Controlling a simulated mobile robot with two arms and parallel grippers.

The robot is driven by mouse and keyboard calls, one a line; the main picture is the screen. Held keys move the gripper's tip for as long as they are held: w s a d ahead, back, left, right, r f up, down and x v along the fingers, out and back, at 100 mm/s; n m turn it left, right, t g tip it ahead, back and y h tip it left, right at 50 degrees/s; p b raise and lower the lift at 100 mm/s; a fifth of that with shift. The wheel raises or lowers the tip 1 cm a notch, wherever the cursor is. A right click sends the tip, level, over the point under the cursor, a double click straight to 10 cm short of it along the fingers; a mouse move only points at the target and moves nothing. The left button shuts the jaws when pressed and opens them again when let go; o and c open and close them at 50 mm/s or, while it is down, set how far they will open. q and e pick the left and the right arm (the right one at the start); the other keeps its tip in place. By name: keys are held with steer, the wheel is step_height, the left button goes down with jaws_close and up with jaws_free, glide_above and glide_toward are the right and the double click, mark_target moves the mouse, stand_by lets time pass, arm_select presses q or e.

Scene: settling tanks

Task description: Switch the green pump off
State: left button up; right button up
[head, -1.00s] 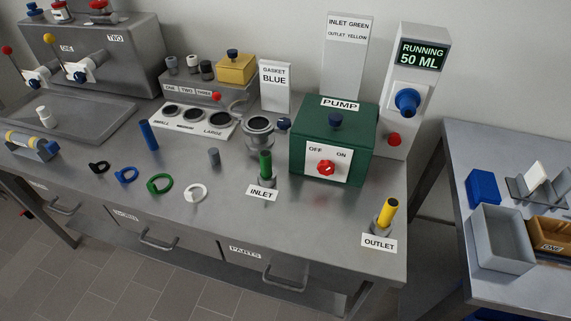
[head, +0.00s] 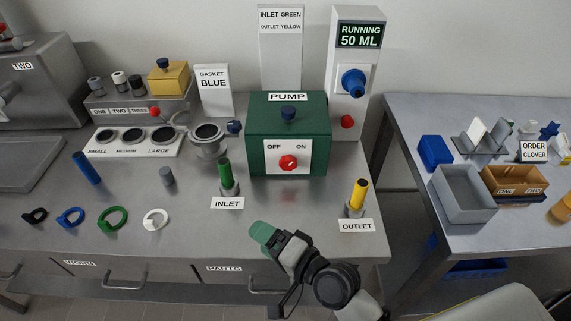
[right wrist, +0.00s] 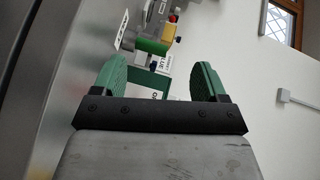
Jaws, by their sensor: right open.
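The green pump (head: 258,137) is a box labelled PUMP near the back of the steel bench in the head view. Its front has a white plate (head: 311,166) marked OFF at left and ON at right, with a red knob (head: 288,162) between. Which mark the knob points at is too small to tell. The display (head: 359,36) beside it reads RUNNING 50 ML. My right gripper (head: 264,234) is over the bench's front part, in front of the pump and apart from it. In the right wrist view its green fingers (right wrist: 158,78) are spread and empty. My left gripper is out of view.
A green tube (head: 224,173) stands at INLET and a yellow tube (head: 357,194) at OUTLET, on either side of the bench before the pump. A metal funnel-like cup (head: 208,140) stands left of the pump. A second table (head: 408,112) is at right.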

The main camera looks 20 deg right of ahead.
steer(key=w+r+m+t+h, duration=0.25)
steer(key=w+m+t, duration=0.25)
steer(key=m, duration=0.4)
steer(key=m+h, duration=1.2)
steer(key=m, duration=0.8)
glide_toward(288, 165)
steer(key=shift+s+a+r, duration=0.35)
steer(key=shift+a+r, duration=0.1)
steer(key=shift+r, duration=0.25)
steer(key=shift+w+d+f+m+g, duration=0.15)
steer(key=shift+f+m+g, duration=0.1)
steer(key=shift+m+g, duration=0.15)
steer(key=shift+w+d+h, duration=0.15)
steer(key=shift+h, duration=0.1)
steer(key=p+x, duration=0.1)
steer(key=x, duration=0.9)
steer(key=shift+w+f+p, duration=0.15)
steer(key=shift+p, duration=0.15)
steer(key=c, duration=0.9)
